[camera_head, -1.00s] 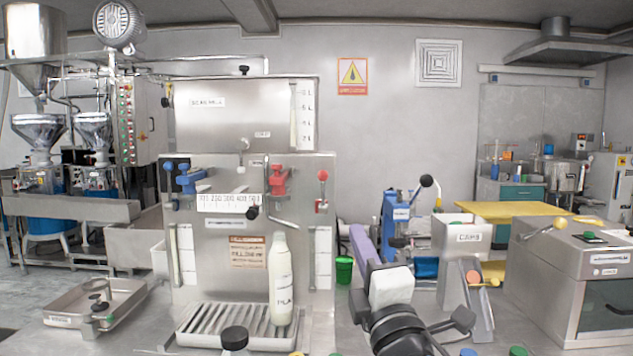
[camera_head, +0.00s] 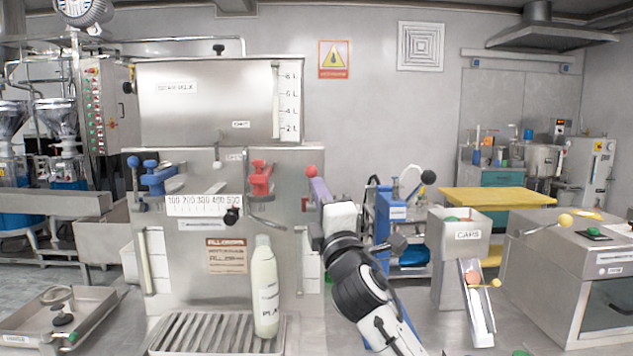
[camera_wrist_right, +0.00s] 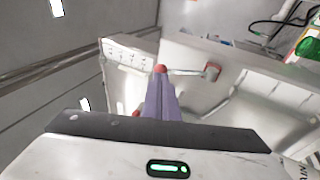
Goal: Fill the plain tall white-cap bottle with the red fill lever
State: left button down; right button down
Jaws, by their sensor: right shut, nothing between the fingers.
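The plain tall white-cap bottle (camera_head: 265,290) stands upright on the slatted drip tray, below a bent spout on the filling machine. Its label is partly readable as "PLA". The red fill lever's ball knob (camera_head: 311,171) is on the right side of the machine front. My right gripper (camera_head: 317,186) is shut and empty, with its purple fingers at the knob. In the right wrist view the red knob (camera_wrist_right: 160,69) appears just beyond the fingertips (camera_wrist_right: 160,80); I cannot tell whether they touch. My left gripper is out of view.
A blue lever knob (camera_head: 133,161) and a red clamp-like valve (camera_head: 260,180) are on the machine front. The drip tray (camera_head: 165,345) is below. A caps bin (camera_head: 458,238) and a blue press (camera_head: 390,215) stand right of my arm. A steel tray (camera_head: 60,318) lies at left.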

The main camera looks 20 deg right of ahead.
jog(key=shift+x, duration=1)
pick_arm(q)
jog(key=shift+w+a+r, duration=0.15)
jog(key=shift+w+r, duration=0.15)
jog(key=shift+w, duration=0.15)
pick_arm(e)
jog(key=shift+w, duration=0.3)
jog(key=shift+r, duration=0.15)
